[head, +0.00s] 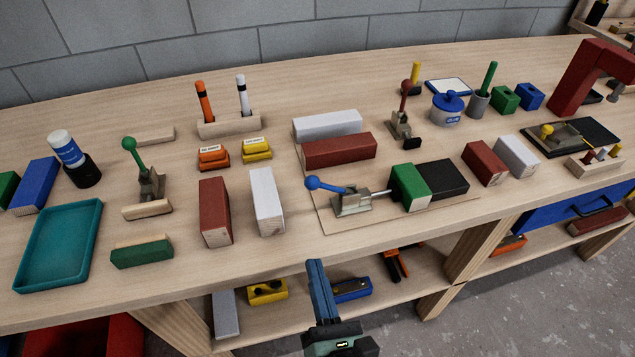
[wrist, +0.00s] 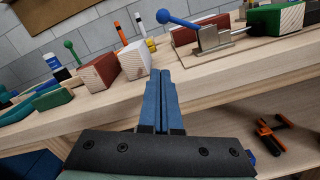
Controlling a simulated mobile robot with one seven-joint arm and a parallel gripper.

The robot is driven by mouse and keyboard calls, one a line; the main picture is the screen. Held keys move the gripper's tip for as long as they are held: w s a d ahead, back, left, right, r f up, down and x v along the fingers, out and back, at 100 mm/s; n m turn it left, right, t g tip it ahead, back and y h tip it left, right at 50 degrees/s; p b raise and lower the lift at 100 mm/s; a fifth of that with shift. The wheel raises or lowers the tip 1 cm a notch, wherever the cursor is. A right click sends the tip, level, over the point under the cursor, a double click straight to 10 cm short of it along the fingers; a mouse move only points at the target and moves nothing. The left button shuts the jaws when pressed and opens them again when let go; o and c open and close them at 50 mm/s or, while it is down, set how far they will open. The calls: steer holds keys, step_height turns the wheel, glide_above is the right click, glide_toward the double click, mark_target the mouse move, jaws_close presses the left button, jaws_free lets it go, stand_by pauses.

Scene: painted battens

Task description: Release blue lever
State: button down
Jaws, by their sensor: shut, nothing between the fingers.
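The blue lever (head: 326,186) is a blue-knobbed handle on a grey metal toggle clamp, lying low and pointing left. Its clamp (head: 352,204) sits on a thin wooden board, with its rod reaching right to a green block (head: 409,187) that stands against a black block (head: 443,179). In the wrist view the blue lever (wrist: 178,18) shows above and right of my fingers, and the green block (wrist: 277,18) is at the upper right. My gripper (head: 317,268) is shut and empty, in front of the bench edge and apart from the lever. It also shows in the wrist view (wrist: 159,75).
A red batten (head: 214,212) and a white batten (head: 267,203) lie left of the clamp. A green-knobbed clamp (head: 147,175) and a red-knobbed clamp (head: 402,117) stand farther off. The bench front edge and lower shelf are near my gripper. Bare bench lies before the battens.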

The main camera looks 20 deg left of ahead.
mark_target(303, 235)
steer(key=shift+s+f, duration=0.15)
steer(key=p+x, duration=0.1)
steer(key=x, duration=0.9)
steer(key=shift+s, duration=0.1)
steer(key=r+p, duration=0.1)
steer(key=w+r, duration=0.1)
steer(key=shift+d+r+p, duration=0.15)
steer(key=shift+r+p, duration=0.15)
steer(key=shift+p, duration=0.1)
steer(key=shift+w+d+r+p, duration=0.2)
steer(key=shift+w+r+p, duration=0.15)
steer(key=shift+r, duration=0.2)
steer(key=shift+r, duration=0.15)
steer(key=shift+d+r+m+p, duration=0.1)
steer(key=shift+r+m+p, duration=0.15)
steer(key=shift+p, duration=0.25)
